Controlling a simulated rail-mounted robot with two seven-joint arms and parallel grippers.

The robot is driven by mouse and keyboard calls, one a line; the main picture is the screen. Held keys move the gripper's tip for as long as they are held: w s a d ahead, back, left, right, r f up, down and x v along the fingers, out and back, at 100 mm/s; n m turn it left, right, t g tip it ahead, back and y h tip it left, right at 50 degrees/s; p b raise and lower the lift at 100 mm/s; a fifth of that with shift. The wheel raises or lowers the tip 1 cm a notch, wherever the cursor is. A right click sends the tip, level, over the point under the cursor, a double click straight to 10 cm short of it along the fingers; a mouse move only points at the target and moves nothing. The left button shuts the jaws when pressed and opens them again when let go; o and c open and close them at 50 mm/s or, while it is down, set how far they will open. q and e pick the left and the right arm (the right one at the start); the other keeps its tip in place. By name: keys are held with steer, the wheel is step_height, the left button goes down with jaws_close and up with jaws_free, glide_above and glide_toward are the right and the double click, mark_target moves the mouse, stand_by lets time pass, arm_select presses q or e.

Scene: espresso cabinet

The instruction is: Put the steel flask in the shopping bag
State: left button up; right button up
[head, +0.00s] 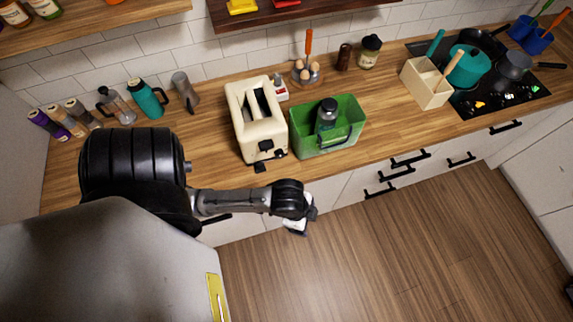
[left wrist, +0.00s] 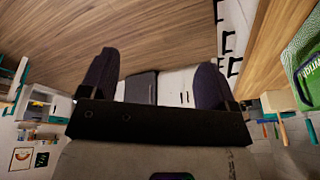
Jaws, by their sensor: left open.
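The green shopping bag (head: 345,139) stands open on the counter, right of the toaster. Part of the bag also shows at the right edge of the left wrist view (left wrist: 306,66). My left gripper (head: 299,226) is in front of the counter, over the floor, below and left of the bag and apart from it. In the left wrist view its two fingers (left wrist: 155,65) are spread with nothing between them. My right gripper is not in view.
A cream toaster (head: 240,115) stands close left of the bag. An egg holder (head: 307,74), a brown bottle and a jar are behind it. A wooden utensil box (head: 426,85) and the hob are to the right. Counter between bag and box is clear. Drawer handles (head: 397,174) protrude below.

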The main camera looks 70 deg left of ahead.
arm_select(q)
steer(key=s+n, duration=0.1)
steer(key=s+r+n, duration=0.1)
steer(key=s+n, duration=0.1)
steer(key=s+r+n, duration=0.1)
steer(key=s, duration=0.1)
steer(key=shift+d+n+t+y, duration=0.1)
steer(key=shift+n+t+y, duration=0.2)
steer(key=shift+y, duration=0.1)
step_height(320, 180, up, 8)
steer(key=p, duration=0.8)
